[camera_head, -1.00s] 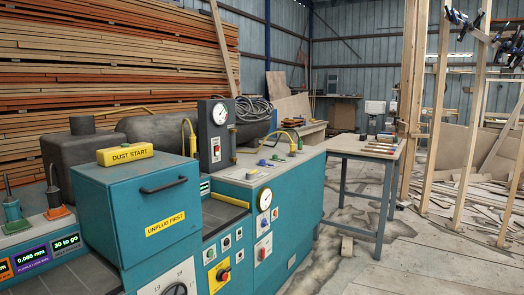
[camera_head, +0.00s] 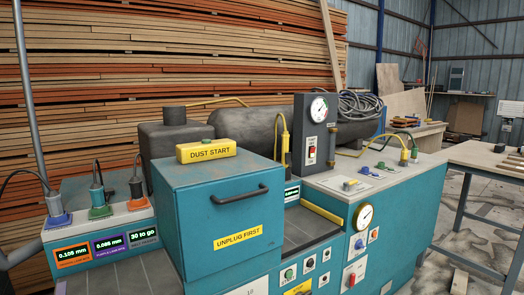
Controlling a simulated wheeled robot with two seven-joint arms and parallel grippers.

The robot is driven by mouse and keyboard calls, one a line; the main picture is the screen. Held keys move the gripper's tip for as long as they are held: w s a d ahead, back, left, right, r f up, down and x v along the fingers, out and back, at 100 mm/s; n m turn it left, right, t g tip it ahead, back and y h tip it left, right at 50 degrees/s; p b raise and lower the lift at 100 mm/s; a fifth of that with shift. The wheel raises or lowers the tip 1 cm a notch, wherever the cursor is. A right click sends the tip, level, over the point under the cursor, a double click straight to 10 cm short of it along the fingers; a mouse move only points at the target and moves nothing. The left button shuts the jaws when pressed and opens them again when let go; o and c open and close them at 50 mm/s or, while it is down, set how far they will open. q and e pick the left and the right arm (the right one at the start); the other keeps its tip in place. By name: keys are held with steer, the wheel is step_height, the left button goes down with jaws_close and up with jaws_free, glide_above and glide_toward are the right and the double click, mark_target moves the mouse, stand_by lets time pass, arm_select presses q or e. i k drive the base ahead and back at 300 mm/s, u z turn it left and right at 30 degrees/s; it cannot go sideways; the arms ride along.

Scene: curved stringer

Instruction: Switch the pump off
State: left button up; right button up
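I see no part marked as the pump for certain. A dark grey upright box (camera_head: 300,128) with a round white gauge (camera_head: 319,109) stands on the teal machine, and its front has a small switch plate (camera_head: 311,150) with a red and green part. Its lettering is too small to read. A dark horizontal tank (camera_head: 250,130) lies behind it. On the machine's lower front are a red knob on a white plate (camera_head: 352,278) and a yellow plate (camera_head: 298,288), cut off by the bottom edge. Neither of my grippers is in view.
A teal cabinet (camera_head: 205,195) marked "UNPLUG FIRST" stands in the middle, with a yellow "DUST START" box (camera_head: 206,151) on top. Plugs and small displays (camera_head: 110,243) are at left. A work table (camera_head: 490,160) stands at right; floor shows between it and the machine.

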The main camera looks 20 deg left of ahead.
mark_target(312, 155)
steer(key=u, duration=0.2)
steer(key=i, duration=0.15)
steer(key=u, duration=0.1)
steer(key=k, duration=0.7)
steer(key=z, duration=0.5)
steer(key=i, duration=0.6)
steer(key=z, duration=0.85)
steer(key=i, duration=1.3)
steer(key=u, duration=0.65)
steer(key=i, duration=0.6)
steer(key=u, duration=0.55)
